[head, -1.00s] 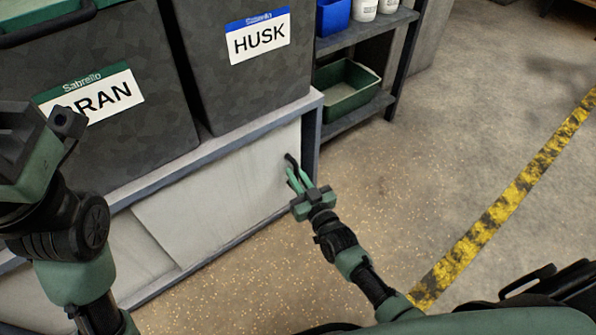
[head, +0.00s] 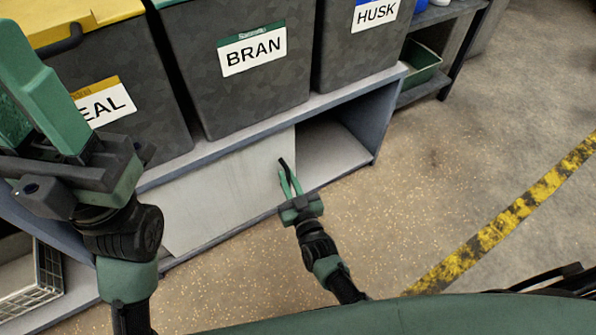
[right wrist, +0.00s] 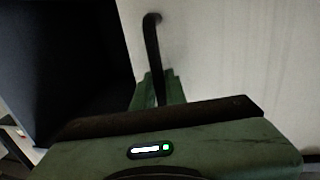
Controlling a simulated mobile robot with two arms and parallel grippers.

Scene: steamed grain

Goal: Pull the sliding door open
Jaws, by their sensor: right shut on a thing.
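The pale sliding door (head: 230,185) stands in the front of a low grey cabinet. An open, empty-looking bay shows to the right of the door's right edge. A dark curved handle (head: 283,164) sits near that edge. My right gripper (head: 289,182) is shut on the handle; the right wrist view shows the handle (right wrist: 152,45) between the green fingers, with the dark opening on the left.
Bins labelled BRAN (head: 240,80) and HUSK (head: 360,45) stand on the cabinet top (head: 270,122), with a yellow-lidded bin at the left. A wire basket (head: 40,280) is at lower left. The speckled floor right of the cabinet is clear up to a yellow-black line (head: 505,215).

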